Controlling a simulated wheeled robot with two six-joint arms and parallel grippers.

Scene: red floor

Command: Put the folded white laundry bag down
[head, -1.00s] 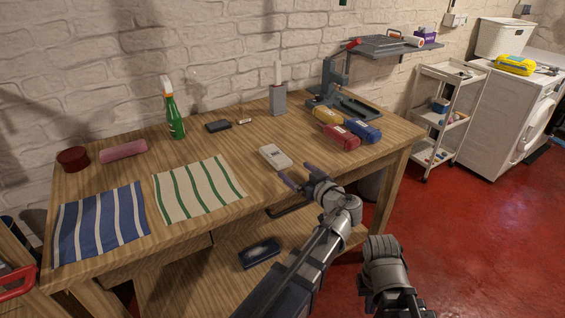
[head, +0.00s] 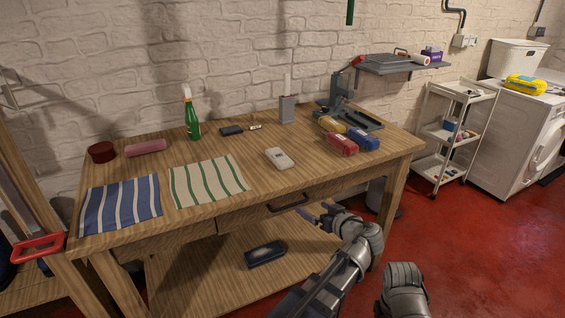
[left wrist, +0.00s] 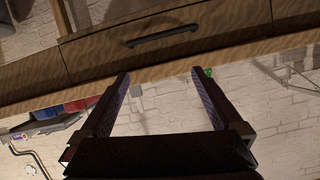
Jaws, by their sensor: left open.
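The folded white laundry bag (head: 279,158) is a small, flat, pale bundle with a dark mark on top. It lies on the wooden workbench (head: 240,205), near its front edge and right of the green-striped cloth. My left gripper (head: 324,211) is open and empty, apart from the bag, in front of the bench below the tabletop edge. In the left wrist view its two fingers (left wrist: 160,85) stand apart with nothing between them, and the bag does not show there. My right gripper is not in view.
A drawer handle (head: 288,203) is close to my left gripper. On the bench are a blue-striped cloth (head: 120,204), a green-striped cloth (head: 208,181), a green spray bottle (head: 192,118) and red (head: 342,145) and blue (head: 364,139) bundles. A dark object (head: 266,254) lies on the lower shelf.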

